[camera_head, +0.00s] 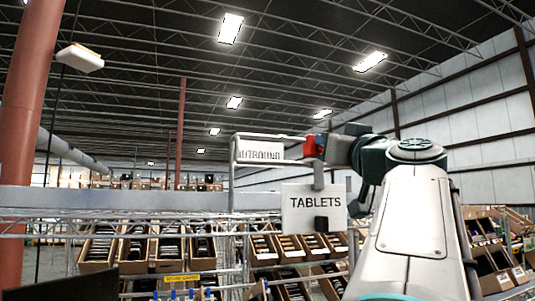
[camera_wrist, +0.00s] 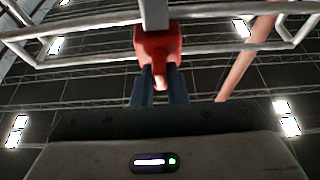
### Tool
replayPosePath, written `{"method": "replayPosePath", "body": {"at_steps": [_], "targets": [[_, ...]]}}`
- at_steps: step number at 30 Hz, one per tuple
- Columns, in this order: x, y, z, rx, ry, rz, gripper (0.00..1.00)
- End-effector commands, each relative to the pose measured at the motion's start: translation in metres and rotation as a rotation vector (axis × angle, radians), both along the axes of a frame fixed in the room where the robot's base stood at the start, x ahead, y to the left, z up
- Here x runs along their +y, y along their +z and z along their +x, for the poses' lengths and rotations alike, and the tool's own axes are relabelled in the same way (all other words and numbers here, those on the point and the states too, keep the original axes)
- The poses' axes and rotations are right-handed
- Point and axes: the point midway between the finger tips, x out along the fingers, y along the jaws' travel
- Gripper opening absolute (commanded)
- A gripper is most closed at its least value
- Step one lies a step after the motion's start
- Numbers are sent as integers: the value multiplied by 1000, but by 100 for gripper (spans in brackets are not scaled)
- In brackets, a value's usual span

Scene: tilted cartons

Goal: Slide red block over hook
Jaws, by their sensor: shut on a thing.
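The red block (camera_head: 311,146) is near the top bar of the wire frame, above the TABLETS sign. It also shows in the wrist view (camera_wrist: 158,42). My gripper (camera_wrist: 158,80) is shut on it, with dark fingers at its near end. A grey upright piece (camera_head: 319,176) stands between the sign and the block. In the wrist view a grey bar (camera_wrist: 154,12) meets the block's far side. I cannot tell whether this is the hook, or whether the block is around it or only against it.
The white TABLETS sign (camera_head: 314,209) hangs below my gripper. The wire frame (camera_head: 234,165) with an OUTBOUND sign (camera_head: 259,152) stands to the left. A metal rail (camera_wrist: 75,25) crosses near the block. Tilted cartons (camera_head: 99,249) fill the shelves below.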

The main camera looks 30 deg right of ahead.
Motion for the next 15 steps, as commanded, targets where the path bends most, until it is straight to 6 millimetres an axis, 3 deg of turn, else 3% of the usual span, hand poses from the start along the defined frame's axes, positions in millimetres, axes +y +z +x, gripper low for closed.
{"method": "replayPosePath", "body": {"at_steps": [7,8,10,15], "targets": [[2,-1,1,3,6,0,0],[2,-1,1,3,6,0,18],[3,-1,2,3,8,-1,35],[2,0,1,2,7,0,35]]}}
